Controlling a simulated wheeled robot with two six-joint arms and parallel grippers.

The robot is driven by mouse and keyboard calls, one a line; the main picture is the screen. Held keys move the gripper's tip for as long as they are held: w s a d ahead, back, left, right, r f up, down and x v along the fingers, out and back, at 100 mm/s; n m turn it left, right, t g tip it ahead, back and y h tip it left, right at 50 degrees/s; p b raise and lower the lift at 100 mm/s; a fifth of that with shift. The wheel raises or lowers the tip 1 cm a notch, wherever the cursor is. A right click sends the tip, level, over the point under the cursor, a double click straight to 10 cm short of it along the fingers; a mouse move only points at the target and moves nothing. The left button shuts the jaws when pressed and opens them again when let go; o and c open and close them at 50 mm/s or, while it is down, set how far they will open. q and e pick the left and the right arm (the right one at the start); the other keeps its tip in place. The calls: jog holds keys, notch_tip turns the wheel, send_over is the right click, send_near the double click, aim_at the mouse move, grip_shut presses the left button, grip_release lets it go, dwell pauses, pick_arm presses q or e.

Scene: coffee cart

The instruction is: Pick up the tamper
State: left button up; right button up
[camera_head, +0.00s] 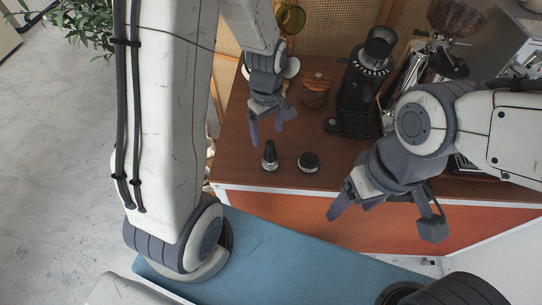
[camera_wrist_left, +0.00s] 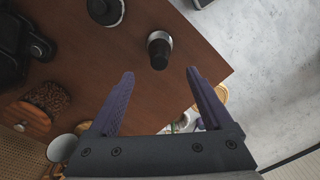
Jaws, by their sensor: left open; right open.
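The tamper (camera_head: 270,156) stands upright on the wooden cart top near its front left corner, with a dark handle and a light metal base. It also shows in the left wrist view (camera_wrist_left: 158,52), beyond the fingertips and between their lines. My left gripper (camera_head: 268,130) is open and empty, above and behind the tamper, not touching it; its purple fingers show in the left wrist view (camera_wrist_left: 160,80). My right gripper (camera_head: 352,212) hangs in front of the cart's front edge, to the right of the tamper, with nothing seen in it.
A round black-topped piece (camera_head: 308,161) stands just right of the tamper. A black grinder (camera_head: 362,85) and a jar of beans (camera_head: 316,92) stand further back. An espresso machine (camera_head: 518,50) is at the right. The cart top's left edge is close to the tamper.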

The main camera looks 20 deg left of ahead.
aim_at(268, 141)
pick_arm(q)
notch_tip(268, 141, down, 3)
jog(key=shift+f, duration=0.1)
jog(key=shift+s+d+f+p, duration=0.2)
jog(key=shift+f+p, duration=0.25)
jog(key=shift+f, duration=0.1)
jog(key=f, duration=0.2)
jog(key=f+p, duration=0.1)
jog(key=shift+s+d+f, duration=0.1)
jog(key=shift+d, duration=0.15)
jog(key=shift+f, duration=0.45)
grip_shut()
